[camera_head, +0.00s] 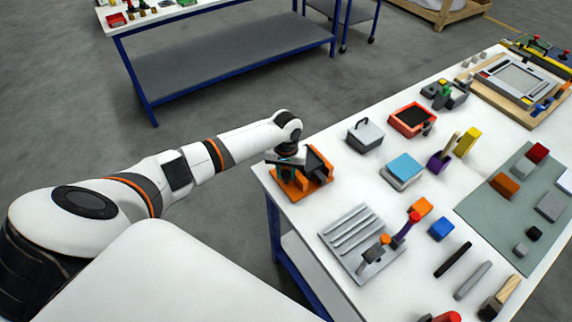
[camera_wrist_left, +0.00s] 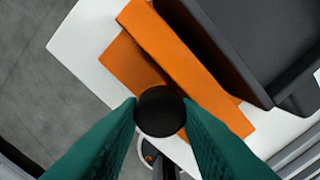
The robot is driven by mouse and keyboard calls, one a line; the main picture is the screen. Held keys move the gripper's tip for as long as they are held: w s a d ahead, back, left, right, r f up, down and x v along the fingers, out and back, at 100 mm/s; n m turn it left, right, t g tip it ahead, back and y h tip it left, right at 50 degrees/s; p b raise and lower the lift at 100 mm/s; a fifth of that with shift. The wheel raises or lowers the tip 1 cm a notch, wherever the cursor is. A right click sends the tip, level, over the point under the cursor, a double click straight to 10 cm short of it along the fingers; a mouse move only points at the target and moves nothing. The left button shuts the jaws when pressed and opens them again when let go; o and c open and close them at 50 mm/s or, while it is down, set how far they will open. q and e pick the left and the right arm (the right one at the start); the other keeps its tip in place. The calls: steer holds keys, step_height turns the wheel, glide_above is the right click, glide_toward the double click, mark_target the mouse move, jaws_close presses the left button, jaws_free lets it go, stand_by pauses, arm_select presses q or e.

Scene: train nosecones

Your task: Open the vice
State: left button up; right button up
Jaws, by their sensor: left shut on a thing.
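The vice, with an orange body and dark grey jaws (camera_head: 318,166), stands at the near left corner of the white table. Its orange body (camera_wrist_left: 165,50) also shows in the left wrist view, beside a large dark grey block (camera_wrist_left: 255,45). My left gripper (camera_head: 288,168) is at the left side of the vice. In the left wrist view its green fingers (camera_wrist_left: 160,112) are shut on a round black knob (camera_wrist_left: 160,111) at the edge of the orange body. The jaw gap is hard to make out. My right gripper is not in view.
A grey ribbed plate (camera_head: 350,232), a grey box with a handle (camera_head: 365,134) and a blue-topped block (camera_head: 404,168) stand near the vice on the white table. The table's left edge is close to my left gripper, with open floor beyond it.

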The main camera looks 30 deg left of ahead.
arm_select(q)
steer(key=shift+w+a+r, duration=0.15)
steer(key=shift+w+r, duration=0.05)
steer(key=o, duration=1)
steer(key=shift+s, duration=0.1)
steer(key=shift+c, duration=0.2)
steer(key=shift+f, duration=0.1)
